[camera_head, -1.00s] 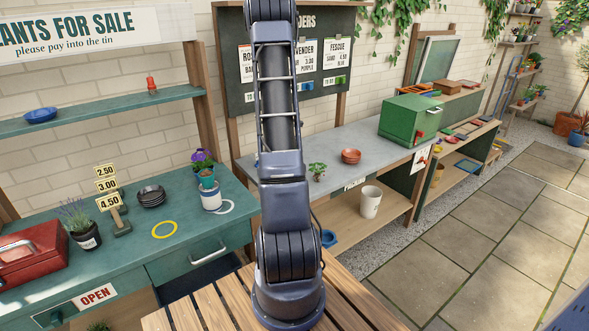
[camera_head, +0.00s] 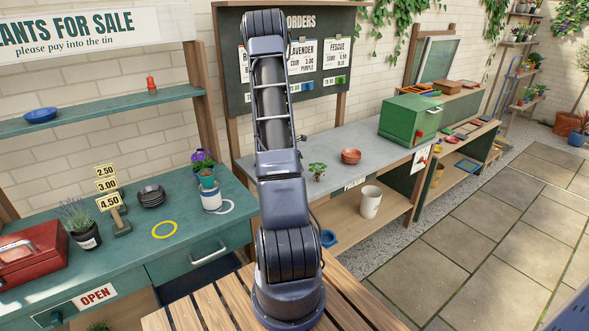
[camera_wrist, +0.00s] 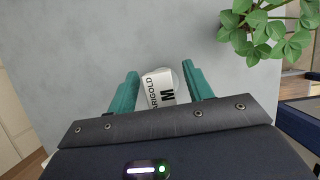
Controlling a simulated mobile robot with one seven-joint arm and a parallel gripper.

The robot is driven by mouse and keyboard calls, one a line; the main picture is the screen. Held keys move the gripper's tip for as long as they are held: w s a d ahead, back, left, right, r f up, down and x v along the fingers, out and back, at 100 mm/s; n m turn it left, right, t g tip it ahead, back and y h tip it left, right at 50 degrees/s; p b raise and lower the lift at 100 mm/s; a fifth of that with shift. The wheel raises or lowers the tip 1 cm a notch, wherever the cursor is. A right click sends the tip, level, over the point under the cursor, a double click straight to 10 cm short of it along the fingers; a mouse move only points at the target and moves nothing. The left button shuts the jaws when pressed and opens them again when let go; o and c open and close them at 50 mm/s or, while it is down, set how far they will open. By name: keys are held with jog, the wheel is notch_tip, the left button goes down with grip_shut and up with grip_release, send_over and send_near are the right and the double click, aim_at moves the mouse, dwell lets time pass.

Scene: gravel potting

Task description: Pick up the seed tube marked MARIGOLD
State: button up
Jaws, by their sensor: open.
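The seed tube (camera_wrist: 160,90), white with a black letter M and the word MARIGOLD on its label, shows in the wrist view over the grey bench top. My gripper (camera_wrist: 160,71) is open, with one green finger on each side of the tube. A narrow gap shows on both sides, so the fingers do not appear to press on it. The near end of the tube is hidden behind my gripper's body. In the head view my arm hides the gripper and the tube.
A leafy green plant (camera_wrist: 265,30) stands close to the right finger, and also shows on the grey bench (camera_head: 345,140) in the head view. A terracotta saucer stack (camera_head: 351,156) and a green box (camera_head: 410,118) stand further right. The orders board (camera_head: 300,60) is behind.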

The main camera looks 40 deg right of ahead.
jog(key=c, duration=1.1)
jog(key=shift+o, duration=0.2)
